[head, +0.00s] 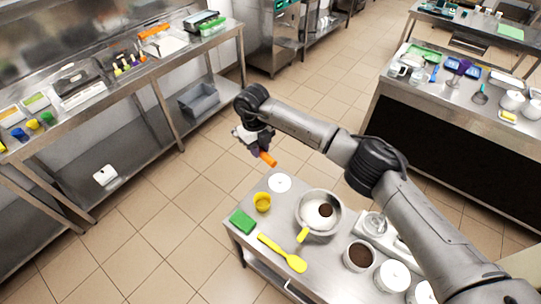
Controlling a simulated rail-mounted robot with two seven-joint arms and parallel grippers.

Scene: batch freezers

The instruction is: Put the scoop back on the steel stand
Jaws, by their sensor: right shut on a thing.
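My right gripper (258,146) hangs in the air beyond the far left corner of a low steel table, which looks like the steel stand (280,217). It is shut on an orange-ended thing, apparently the scoop (267,158). The orange end points down and right, towards the table; the rest is hidden by the gripper or too small to tell. The scoop looks clear of the tabletop. My left gripper is not in view.
A long counter (88,104) stands left, another counter (452,103) right. Tiled floor lies between.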

